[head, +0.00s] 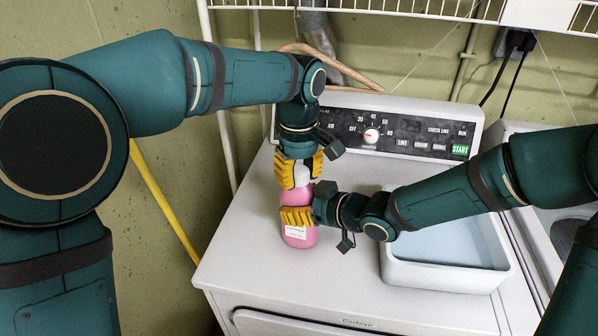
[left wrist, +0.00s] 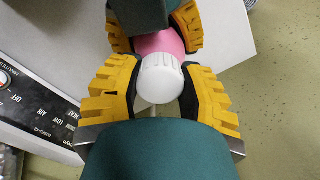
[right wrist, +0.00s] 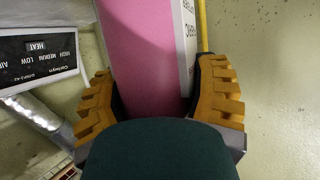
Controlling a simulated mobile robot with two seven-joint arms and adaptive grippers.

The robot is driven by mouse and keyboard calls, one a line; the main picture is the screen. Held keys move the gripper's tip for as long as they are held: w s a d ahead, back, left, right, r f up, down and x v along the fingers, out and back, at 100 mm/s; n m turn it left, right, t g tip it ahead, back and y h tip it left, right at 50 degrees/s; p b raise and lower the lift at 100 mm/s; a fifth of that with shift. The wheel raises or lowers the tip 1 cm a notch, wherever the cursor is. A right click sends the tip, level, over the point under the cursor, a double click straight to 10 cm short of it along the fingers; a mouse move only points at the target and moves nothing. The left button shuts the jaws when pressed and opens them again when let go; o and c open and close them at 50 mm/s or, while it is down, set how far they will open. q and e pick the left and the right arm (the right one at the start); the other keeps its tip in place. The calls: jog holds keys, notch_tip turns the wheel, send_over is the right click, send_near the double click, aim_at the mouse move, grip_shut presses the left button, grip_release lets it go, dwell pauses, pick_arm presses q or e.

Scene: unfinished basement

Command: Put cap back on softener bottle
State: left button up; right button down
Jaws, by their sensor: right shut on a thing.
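The pink softener bottle (head: 300,236) stands upright on the dryer top, with a white label on its side. My right gripper (head: 297,216) is shut on its body from the right; the right wrist view also shows the pink bottle (right wrist: 150,60) between the fingers. A white ribbed cap (left wrist: 161,78) sits at the bottle's top end, in line with it; whether it is seated is hidden. My left gripper (head: 298,173) points down from above, with its yellow fingers on both sides of the cap, very close to it. I cannot tell whether they press on it.
A white basin (head: 440,278) stands right of the bottle on the white dryer (head: 350,295). The control panel (head: 400,133) rises behind. A wire shelf (head: 370,8) hangs above. A yellow pole (head: 165,205) leans at the left. The front left dryer top is clear.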

pick_arm(q)
grip_shut()
jog(key=m, duration=0.3)
jog(key=o, duration=0.7)
grip_release()
